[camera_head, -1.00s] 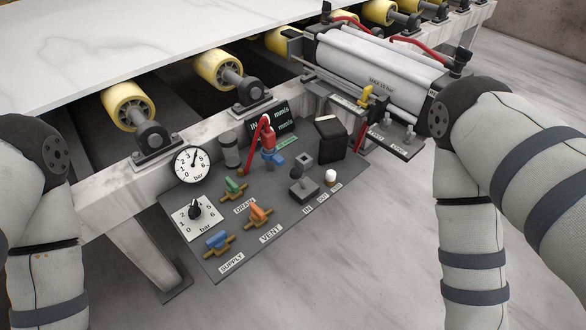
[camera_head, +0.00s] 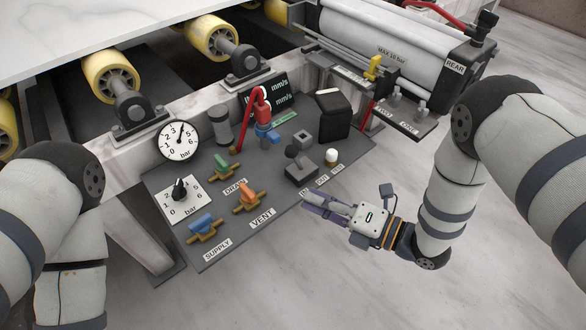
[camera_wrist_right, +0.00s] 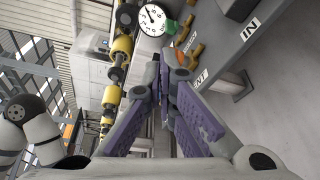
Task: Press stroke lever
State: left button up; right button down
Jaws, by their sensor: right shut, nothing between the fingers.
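A dark grey lever with a square knob (camera_head: 301,143) stands on its block on the grey control panel (camera_head: 290,192), behind the small IN and OUT labels. I take it for the stroke lever; its own label is not readable. My right gripper (camera_head: 307,204) is shut and empty, in front of the panel's front edge, near the VENT label and apart from the lever. In the right wrist view its purple fingers (camera_wrist_right: 166,82) are together, and part of the panel (camera_wrist_right: 242,40) with an IN label shows. My left gripper is out of view.
Blue (camera_head: 204,226), orange (camera_head: 247,195) and green (camera_head: 221,164) valve handles, a round gauge (camera_head: 178,141) and a white-topped button (camera_head: 331,157) crowd the panel. A black box (camera_head: 334,115) stands behind the lever. The floor in front is clear.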

aim_at(296, 159)
jog(key=shift+r, duration=0.1)
